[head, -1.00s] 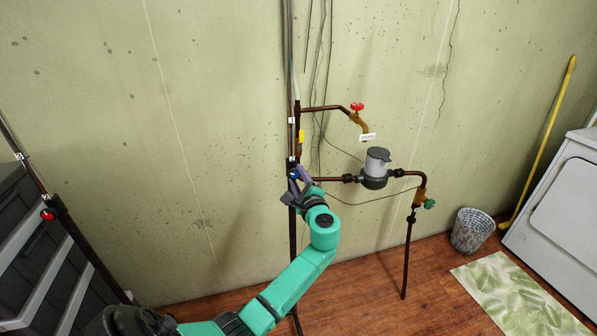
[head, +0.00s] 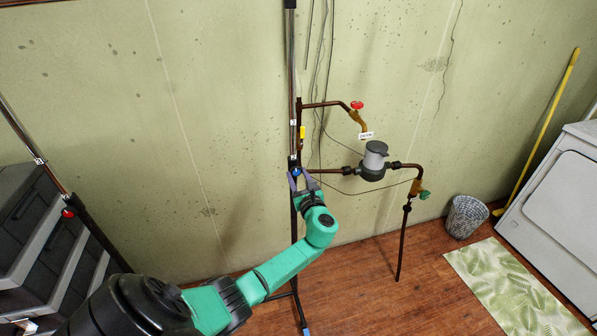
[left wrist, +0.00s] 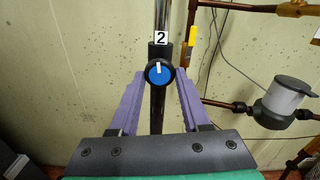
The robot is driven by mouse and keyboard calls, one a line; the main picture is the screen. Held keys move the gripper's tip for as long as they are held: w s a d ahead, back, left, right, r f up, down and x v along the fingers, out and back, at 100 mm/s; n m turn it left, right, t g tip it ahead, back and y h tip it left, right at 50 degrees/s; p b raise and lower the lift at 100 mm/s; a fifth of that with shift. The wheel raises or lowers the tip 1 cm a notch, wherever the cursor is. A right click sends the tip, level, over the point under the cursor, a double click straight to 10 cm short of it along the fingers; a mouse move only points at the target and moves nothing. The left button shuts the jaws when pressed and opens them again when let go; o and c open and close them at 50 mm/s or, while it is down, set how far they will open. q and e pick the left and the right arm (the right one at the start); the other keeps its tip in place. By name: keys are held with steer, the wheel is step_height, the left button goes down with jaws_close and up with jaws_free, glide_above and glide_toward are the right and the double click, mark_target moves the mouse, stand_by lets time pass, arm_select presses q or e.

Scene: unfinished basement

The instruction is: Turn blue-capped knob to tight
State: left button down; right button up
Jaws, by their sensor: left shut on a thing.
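The blue-capped knob (head: 296,171) is on an upright metal pole (head: 292,80) in front of the wall. In the left wrist view the knob (left wrist: 158,73) has a black body, a blue face and a white pointer line standing about upright. A white tag with a 2 (left wrist: 161,38) sits just above it. My left gripper (left wrist: 159,78) is shut on the knob, with one purple finger at each side. In the head view the left gripper (head: 299,175) reaches up to the knob from below. My right gripper is not in view.
Copper pipes with a grey meter (head: 373,160), a red-handled tap (head: 357,105) and a green-handled valve (head: 424,195) are close on the right. A second pole with a red knob (head: 68,212) stands at left by dark drawers (head: 30,220). A wire basket (head: 467,216) stands farther right.

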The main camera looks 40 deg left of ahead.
arm_select(q)
steer(key=shift+r+m+p, duration=0.1)
steer(key=shift+m+p, duration=0.35)
steer(key=shift+m, duration=0.35)
steer(key=shift+c, duration=1.9)
jaws_free()
steer(key=shift+s+d, duration=0.2)
steer(key=shift+d, duration=0.05)
steer(key=b+v, duration=0.2)
steer(key=v, duration=1.2)
